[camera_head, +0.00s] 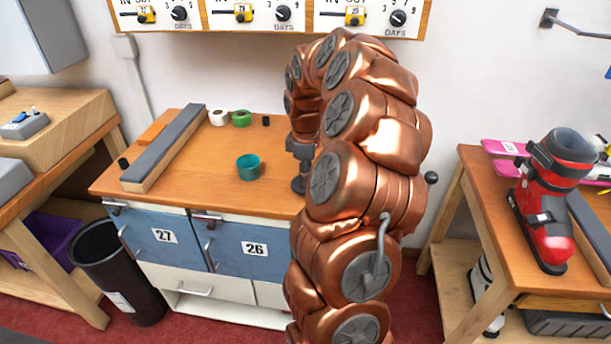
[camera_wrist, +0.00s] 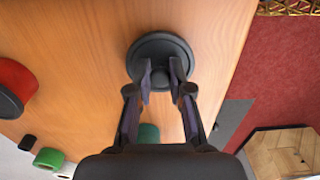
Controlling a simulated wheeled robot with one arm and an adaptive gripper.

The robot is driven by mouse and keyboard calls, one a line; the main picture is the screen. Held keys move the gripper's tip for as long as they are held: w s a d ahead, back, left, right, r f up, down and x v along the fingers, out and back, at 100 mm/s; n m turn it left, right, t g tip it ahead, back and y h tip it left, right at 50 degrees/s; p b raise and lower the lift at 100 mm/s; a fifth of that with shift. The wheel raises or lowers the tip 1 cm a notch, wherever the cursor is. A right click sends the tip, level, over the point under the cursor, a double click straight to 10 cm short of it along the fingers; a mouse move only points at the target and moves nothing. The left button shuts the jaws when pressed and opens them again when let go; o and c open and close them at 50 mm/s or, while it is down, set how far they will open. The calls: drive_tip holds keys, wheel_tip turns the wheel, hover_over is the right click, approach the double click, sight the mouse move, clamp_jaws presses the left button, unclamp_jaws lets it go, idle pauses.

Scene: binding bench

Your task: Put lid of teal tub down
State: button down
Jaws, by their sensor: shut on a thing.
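The teal tub (camera_head: 248,167) stands open on the wooden bench top in the head view. Part of it also shows between my fingers in the wrist view (camera_wrist: 148,133). A dark round lid (camera_wrist: 158,42) with a small knob is under my gripper (camera_wrist: 161,78) in the wrist view. The fingers are shut on its knob. In the head view my gripper (camera_head: 300,150) is partly hidden behind my arm, with the lid (camera_head: 298,185) below it, to the right of the tub. I cannot tell whether the lid touches the bench.
A red container with a dark rim (camera_wrist: 12,85) lies left of the lid in the wrist view. A green roll (camera_head: 241,118), a white roll (camera_head: 218,117) and a long grey-topped block (camera_head: 165,148) are on the bench (camera_head: 205,180). Bare wood surrounds the tub.

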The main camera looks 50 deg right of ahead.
drive_tip(key=shift+f, duration=0.4)
drive_tip(key=shift+f, duration=0.2)
drive_tip(key=c, duration=1.1)
unclamp_jaws()
drive_tip(key=shift+o, duration=0.2)
